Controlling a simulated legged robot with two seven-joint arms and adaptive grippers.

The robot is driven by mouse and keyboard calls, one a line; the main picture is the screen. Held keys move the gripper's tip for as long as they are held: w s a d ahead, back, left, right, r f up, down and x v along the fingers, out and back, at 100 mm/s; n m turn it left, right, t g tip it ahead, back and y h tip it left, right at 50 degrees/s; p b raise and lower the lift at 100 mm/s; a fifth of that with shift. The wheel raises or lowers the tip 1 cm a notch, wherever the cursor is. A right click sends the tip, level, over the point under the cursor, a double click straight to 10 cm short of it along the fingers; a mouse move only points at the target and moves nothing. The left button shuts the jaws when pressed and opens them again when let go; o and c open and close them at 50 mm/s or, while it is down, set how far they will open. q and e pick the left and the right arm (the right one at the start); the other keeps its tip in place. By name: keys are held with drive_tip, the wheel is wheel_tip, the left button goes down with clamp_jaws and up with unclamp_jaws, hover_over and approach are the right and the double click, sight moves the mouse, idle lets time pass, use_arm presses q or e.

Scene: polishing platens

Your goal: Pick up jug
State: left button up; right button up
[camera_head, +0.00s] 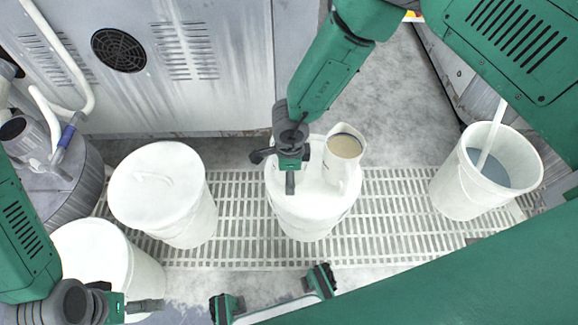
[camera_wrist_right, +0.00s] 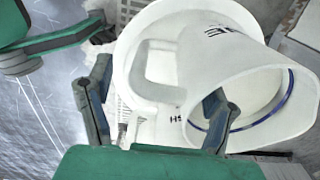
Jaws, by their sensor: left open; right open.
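A white jug (camera_head: 340,172) with beige contents stands on top of a white lidded bucket (camera_head: 308,225) in the middle of the head view. My right gripper (camera_head: 290,178) is just left of the jug, over the bucket. In the right wrist view the jug (camera_wrist_right: 235,75) is close, with its handle (camera_wrist_right: 145,75) towards the left. The right gripper's open fingers (camera_wrist_right: 155,112) are spread in front of the handle and the jug's lower side; contact cannot be told. My left gripper (camera_head: 138,304) is open and empty at the lower left, by another white bucket.
White lidded buckets (camera_head: 165,200) (camera_head: 85,265) stand to the left. An open white bucket (camera_head: 460,190) with grey liquid and a stick is at the right. A slatted floor grate (camera_head: 390,215) runs beneath. A grey metal cabinet (camera_head: 190,60) stands behind.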

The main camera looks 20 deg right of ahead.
drive_tip(key=shift+d+r, duration=0.1)
drive_tip(key=shift+d, duration=0.05)
drive_tip(key=c, duration=1.6)
clamp_jaws()
drive_tip(key=shift+r, duration=0.25)
